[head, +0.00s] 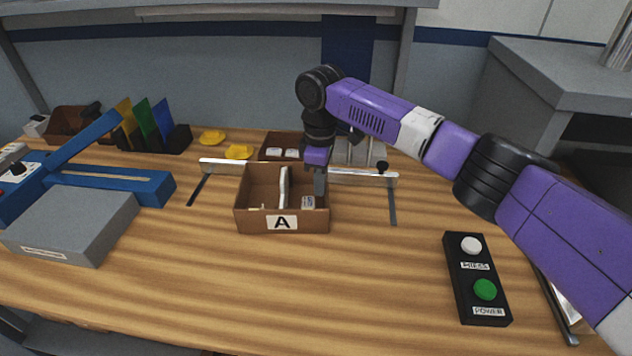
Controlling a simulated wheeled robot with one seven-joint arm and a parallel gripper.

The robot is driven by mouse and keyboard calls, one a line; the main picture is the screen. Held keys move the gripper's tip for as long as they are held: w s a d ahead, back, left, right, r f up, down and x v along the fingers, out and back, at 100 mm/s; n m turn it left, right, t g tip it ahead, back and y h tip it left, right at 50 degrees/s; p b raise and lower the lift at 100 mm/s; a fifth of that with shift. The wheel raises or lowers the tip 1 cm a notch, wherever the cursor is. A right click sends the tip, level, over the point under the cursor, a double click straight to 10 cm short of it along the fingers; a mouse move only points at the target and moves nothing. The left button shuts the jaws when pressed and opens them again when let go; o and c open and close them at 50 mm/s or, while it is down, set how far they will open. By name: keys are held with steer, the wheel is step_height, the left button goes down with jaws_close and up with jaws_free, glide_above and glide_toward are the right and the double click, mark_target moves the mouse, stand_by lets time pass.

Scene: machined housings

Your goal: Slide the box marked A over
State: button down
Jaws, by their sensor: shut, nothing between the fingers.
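The brown open-topped box marked A (250,218) stands on the wooden table, with its white label "A" on the front wall. A divider runs inside it, and a few small light items lie in it. My gripper (320,192) points down at the right part of the box, its fingers shut with nothing between them. The fingertips overlap the box's right side in the picture. I cannot tell whether they touch the wall or are inside.
A silver bar (222,163) with dark side rails runs behind the box. A second brown box (271,148) stands beyond it. A black button panel (473,307) is at right front, and a blue and grey machine (75,222) at left. The table in front of the box is clear.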

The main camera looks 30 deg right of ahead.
steer(key=shift+s+d+r+p, duration=0.15)
steer(key=shift+s+d+p, duration=0.4)
steer(key=shift+p, duration=0.3)
steer(key=shift+s+d, duration=0.15)
steer(key=shift+d, duration=0.1)
